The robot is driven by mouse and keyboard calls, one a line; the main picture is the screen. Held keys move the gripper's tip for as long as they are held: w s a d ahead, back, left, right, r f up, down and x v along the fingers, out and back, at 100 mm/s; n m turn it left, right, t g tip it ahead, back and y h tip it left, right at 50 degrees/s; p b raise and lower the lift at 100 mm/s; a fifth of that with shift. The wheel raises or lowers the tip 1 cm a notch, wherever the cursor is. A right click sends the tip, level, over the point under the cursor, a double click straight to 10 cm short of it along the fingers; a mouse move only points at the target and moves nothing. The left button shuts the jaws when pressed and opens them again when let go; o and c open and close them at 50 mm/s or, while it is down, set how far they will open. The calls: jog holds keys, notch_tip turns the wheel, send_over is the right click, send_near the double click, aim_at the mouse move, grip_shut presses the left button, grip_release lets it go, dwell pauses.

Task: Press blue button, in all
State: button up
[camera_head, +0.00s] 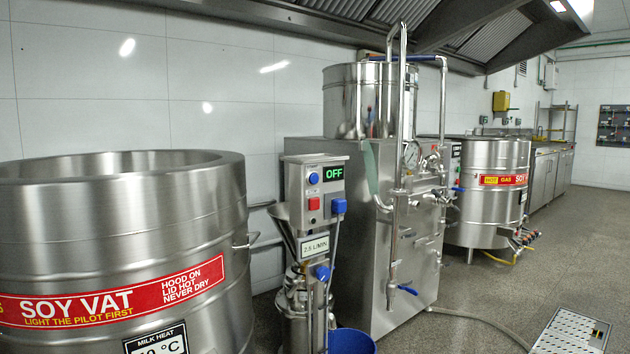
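A round blue button (314,178) sits at the upper left on the front of a grey control box (300,190), beside a display (334,174) that reads OFF in green. A red button (314,203) is just below it. A blue square part (339,206) sits at the box's lower right, with a cable running down from it. The box stands on the colloid mill (300,300), above a plate reading 2,5 L/MIN (314,246). A blue knob (322,272) is lower on the mill. My gripper is not in view.
A large steel soy vat (120,230) stands close at left. A steel machine (360,250) with pipes and blue-handled valves stands right behind the mill. A blue bucket (352,341) is at the mill's foot. The floor at right is open, with a hose and a pale panel (572,332).

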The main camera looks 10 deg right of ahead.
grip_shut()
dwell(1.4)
